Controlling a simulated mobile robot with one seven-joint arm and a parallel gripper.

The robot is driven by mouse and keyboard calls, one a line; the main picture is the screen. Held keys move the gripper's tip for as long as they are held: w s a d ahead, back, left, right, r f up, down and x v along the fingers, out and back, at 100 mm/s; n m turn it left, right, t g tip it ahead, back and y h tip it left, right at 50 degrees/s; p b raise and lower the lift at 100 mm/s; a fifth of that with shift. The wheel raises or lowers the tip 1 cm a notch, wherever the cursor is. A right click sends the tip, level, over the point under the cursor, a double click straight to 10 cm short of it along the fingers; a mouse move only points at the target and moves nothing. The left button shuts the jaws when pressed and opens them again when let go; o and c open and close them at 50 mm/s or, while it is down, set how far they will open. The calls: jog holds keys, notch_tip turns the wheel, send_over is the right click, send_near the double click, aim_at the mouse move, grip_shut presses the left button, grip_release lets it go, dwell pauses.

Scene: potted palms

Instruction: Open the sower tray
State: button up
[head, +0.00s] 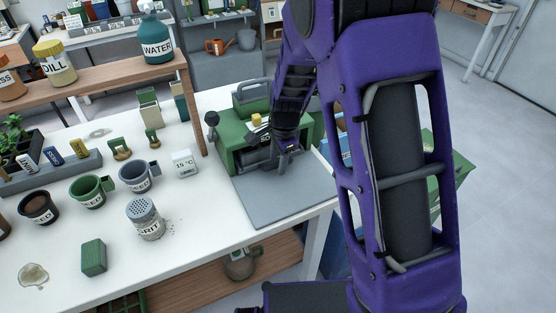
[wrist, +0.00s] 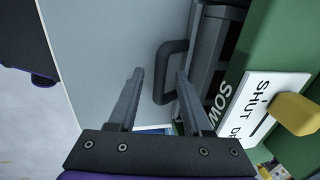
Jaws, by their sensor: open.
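The green sower machine (head: 232,126) stands at the right end of the white bench. The tray has a dark U-shaped handle (wrist: 160,84). My gripper (wrist: 159,73) is open, its fingers on either side of the handle's outer bar in the picture. The right fingertip shows within the handle's loop; contact cannot be told. In the head view my gripper (head: 287,148) is at the machine's front, and my arm hides part of it.
A grey plate (head: 272,200) lies before the machine. A yellow knob (wrist: 295,113) sits beside a white label reading "SHUT". A thermometer block (head: 185,164), a grit shaker (head: 146,220) and several pots stand to the left. A wooden shelf post (head: 193,110) rises near the machine.

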grip_shut()
dwell(1.4)
